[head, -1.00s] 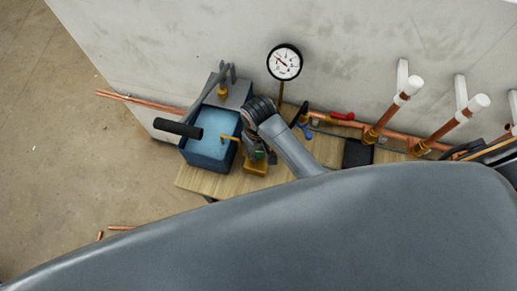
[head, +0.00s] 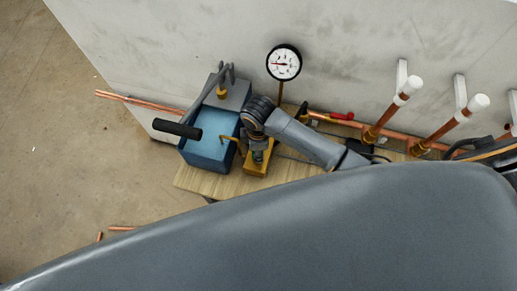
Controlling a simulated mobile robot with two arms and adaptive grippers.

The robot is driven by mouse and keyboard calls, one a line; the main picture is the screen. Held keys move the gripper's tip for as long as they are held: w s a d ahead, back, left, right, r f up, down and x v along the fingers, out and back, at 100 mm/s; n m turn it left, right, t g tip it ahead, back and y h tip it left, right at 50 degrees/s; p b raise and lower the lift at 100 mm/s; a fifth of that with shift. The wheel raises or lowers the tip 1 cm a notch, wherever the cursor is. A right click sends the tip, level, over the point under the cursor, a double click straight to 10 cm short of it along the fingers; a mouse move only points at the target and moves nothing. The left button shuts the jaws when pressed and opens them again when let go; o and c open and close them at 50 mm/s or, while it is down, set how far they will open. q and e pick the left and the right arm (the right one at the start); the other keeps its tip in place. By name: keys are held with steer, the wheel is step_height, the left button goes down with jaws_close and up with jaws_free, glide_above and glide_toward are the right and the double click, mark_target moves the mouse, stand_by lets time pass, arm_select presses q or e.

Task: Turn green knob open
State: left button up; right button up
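An ochre block (head: 259,168) stands on the wooden board beside a blue tank. A small dark green part (head: 258,156) shows just above it, mostly covered by my gripper; I cannot clearly make out a knob. My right gripper (head: 258,149) points down there from a grey arm that comes in from the right. Its fingers are small and partly hidden, so I cannot tell whether they are open or touching the part. My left gripper is not in view.
The blue tank (head: 209,153) with a black-ended lever (head: 177,129) is left of my gripper. A pressure gauge (head: 284,62) and white-capped copper pipes (head: 393,107) stand near the wall. A red handle (head: 342,116) lies behind my arm.

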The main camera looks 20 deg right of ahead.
steer(key=n, duration=0.4)
steer(key=shift+a+n, duration=0.15)
steer(key=shift+n, duration=0.25)
stand_by(0.4)
steer(key=o, duration=1.2)
steer(key=shift+c, duration=0.2)
step_height(320, 180, up, 12)
steer(key=shift+a+f, duration=0.1)
